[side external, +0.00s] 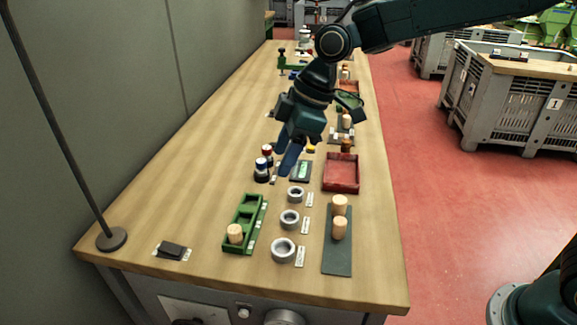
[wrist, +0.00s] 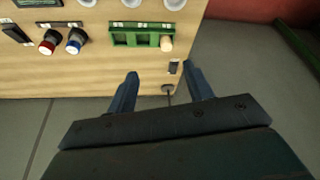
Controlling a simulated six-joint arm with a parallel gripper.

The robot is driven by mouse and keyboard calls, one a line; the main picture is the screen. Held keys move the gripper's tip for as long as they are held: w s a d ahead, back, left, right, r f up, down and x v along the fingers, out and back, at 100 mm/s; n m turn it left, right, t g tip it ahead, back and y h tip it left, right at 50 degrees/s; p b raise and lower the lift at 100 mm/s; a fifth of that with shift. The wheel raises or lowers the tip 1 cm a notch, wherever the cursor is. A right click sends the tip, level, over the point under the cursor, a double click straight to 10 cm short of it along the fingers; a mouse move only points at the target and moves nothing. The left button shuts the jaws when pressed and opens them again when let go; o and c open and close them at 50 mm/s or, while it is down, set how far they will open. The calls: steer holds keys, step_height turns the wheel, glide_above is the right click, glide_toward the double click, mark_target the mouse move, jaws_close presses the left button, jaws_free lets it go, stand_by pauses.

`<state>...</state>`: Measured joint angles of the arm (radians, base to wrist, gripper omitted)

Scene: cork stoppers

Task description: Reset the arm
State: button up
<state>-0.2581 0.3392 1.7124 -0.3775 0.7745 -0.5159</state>
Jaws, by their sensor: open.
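My gripper (side external: 292,158) hangs above the middle of the wooden bench (side external: 190,150), its blue fingers apart with nothing between them. The fingers also show spread and empty in the wrist view (wrist: 158,78). One cork stopper (side external: 235,233) stands in the near end compartment of a green tray (side external: 250,210); it shows in the wrist view too (wrist: 166,43). Two more corks, a farther one (side external: 340,204) and a nearer one (side external: 339,228), stand on a dark grey mat (side external: 337,262). Three grey rings (side external: 290,218) sit in a row between tray and mat, with small labels beside them.
A red tray (side external: 341,173) lies beyond the mat. Blue- and red-topped bottles (side external: 262,170) stand below and left of my gripper. A lamp-like pole (side external: 70,150) rises from a round base at the near left corner, by a small black block (side external: 172,250). Grey crates stand right.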

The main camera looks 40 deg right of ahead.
steer(key=s+d+r+m+t+h, duration=0.1)
steer(key=s+d+r+m, duration=0.3)
steer(key=s+d, duration=0.5)
steer(key=s+d+r+m+t+h, duration=0.2)
steer(key=s+d+r+m, duration=0.25)
steer(key=s+d, duration=0.4)
steer(key=s+d+f+m, duration=0.2)
steer(key=s+f+m, duration=0.1)
steer(key=s, duration=0.7)
steer(key=shift+d+f+m+h, duration=0.15)
steer(key=shift+f+m+h, duration=0.05)
steer(key=shift+m+h, duration=0.25)
